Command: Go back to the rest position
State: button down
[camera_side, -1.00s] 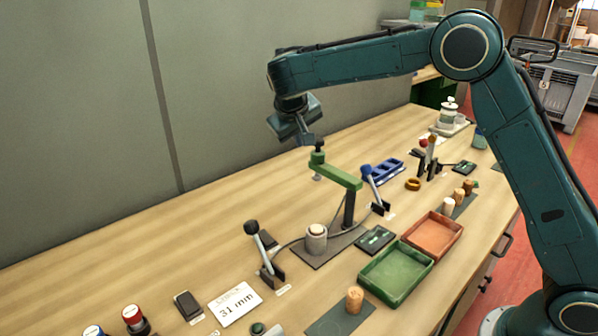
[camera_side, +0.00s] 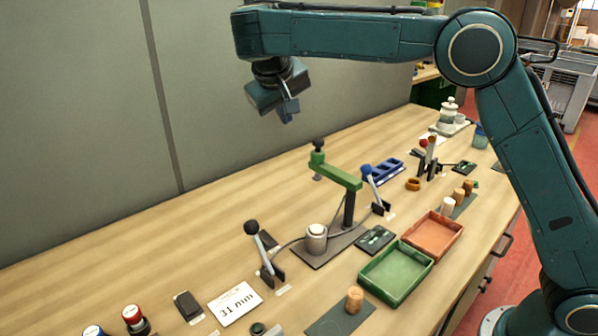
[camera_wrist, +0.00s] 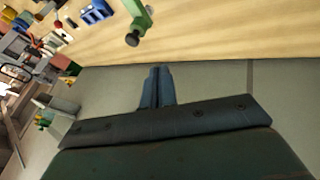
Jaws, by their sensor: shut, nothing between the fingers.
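My gripper (camera_side: 288,112) is shut and empty. In the side view it hangs in the air above the back of the bench, above and left of the green press arm. In the wrist view my shut fingers (camera_wrist: 157,72) point toward the bench edge, with nothing between them. The green press arm (camera_side: 336,172) stands over a round metal cup (camera_side: 316,238) on a dark base plate. A cork (camera_side: 354,299) stands upright on a dark mat at the front.
A green tray (camera_side: 397,297) and an orange-brown tray (camera_side: 457,250) lie at the front right. Black-handled (camera_side: 252,228) and blue-handled (camera_side: 366,170) levers stand beside the press. A card reading 31 mm (camera_side: 235,303) lies at the front left. The air around my gripper is clear; a grey wall (camera_side: 80,120) is behind.

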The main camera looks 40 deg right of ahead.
jog(key=shift+r, duration=0.1)
dwell(0.3)
jog(key=s+d+r+n+t+y, duration=0.1)
jog(key=s+d+r, duration=0.25)
jog(key=s, duration=0.35)
jog(key=s+d+r+y, duration=0.1)
jog(key=s+d+r, duration=0.1)
jog(key=s+d, duration=0.45)
jog(key=s+a+f+y, duration=0.1)
jog(key=s+f, duration=0.2)
jog(key=s, duration=0.4)
jog(key=s+a+f+y, duration=0.1)
jog(key=s+f, duration=0.2)
jog(key=s, duration=0.5)
jog(key=s+a+f+n+y, duration=0.1)
jog(key=s+f, duration=0.2)
jog(key=s, duration=0.4)
jog(key=shift+s+a+f+t+y, duration=0.2)
jog(key=shift+s+a+t+y, duration=0.1)
jog(key=shift+s, duration=0.1)
